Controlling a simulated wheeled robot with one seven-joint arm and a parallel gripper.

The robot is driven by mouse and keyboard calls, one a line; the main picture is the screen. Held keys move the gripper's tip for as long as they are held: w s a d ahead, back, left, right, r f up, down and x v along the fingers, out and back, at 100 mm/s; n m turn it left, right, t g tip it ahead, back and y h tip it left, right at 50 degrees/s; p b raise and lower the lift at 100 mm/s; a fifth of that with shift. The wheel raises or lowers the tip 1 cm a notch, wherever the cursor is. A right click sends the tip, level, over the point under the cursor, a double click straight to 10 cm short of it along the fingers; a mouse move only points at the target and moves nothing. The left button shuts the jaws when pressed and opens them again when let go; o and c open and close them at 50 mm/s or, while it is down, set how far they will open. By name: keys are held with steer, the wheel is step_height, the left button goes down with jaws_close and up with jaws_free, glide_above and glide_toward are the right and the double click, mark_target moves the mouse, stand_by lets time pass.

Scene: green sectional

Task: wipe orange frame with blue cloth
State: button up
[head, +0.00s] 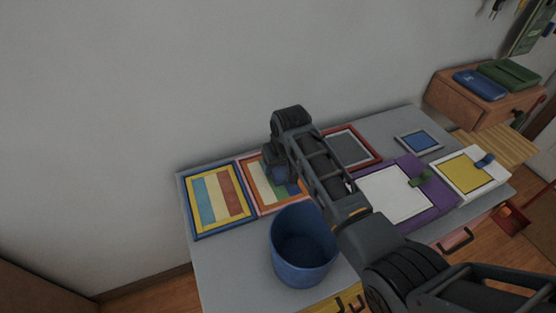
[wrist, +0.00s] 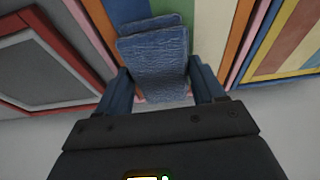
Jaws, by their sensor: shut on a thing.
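The orange frame (head: 243,182) lies flat on the grey table, with a striped picture inside it. It also shows in the wrist view, where its orange edge (wrist: 240,30) runs right of the cloth. My gripper (head: 277,172) is over this frame and hides part of its upper right. In the wrist view my gripper (wrist: 160,78) is shut on the blue cloth (wrist: 152,55), a folded, textured piece between the two fingers. The cloth lies over the picture area and the near edge of the frame. I cannot tell how firmly it touches.
A blue-and-yellow frame (head: 190,211) lies close on the left and a red frame (head: 375,157) on the right. A blue bin (head: 290,264) stands just in front. A purple frame (head: 447,195) and a white frame (head: 490,181) lie further right. The wall is close behind.

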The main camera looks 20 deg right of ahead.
mark_target(284, 174)
steer(key=shift+s+f+p, duration=0.1)
steer(key=shift+s+p, duration=0.55)
steer(key=shift+s, duration=1.1)
steer(key=shift+w+b, duration=1.15)
steer(key=shift+w, duration=1.1)
steer(key=shift+s+r+p, duration=0.3)
steer(key=shift+s, duration=0.1)
steer(key=shift+s+f+p, duration=0.1)
steer(key=shift+s+p, duration=0.4)
steer(key=shift+s, duration=0.05)
steer(key=shift+s+f, duration=0.15)
steer(key=shift+r+p, duration=0.35)
steer(key=shift+r, duration=4.2)
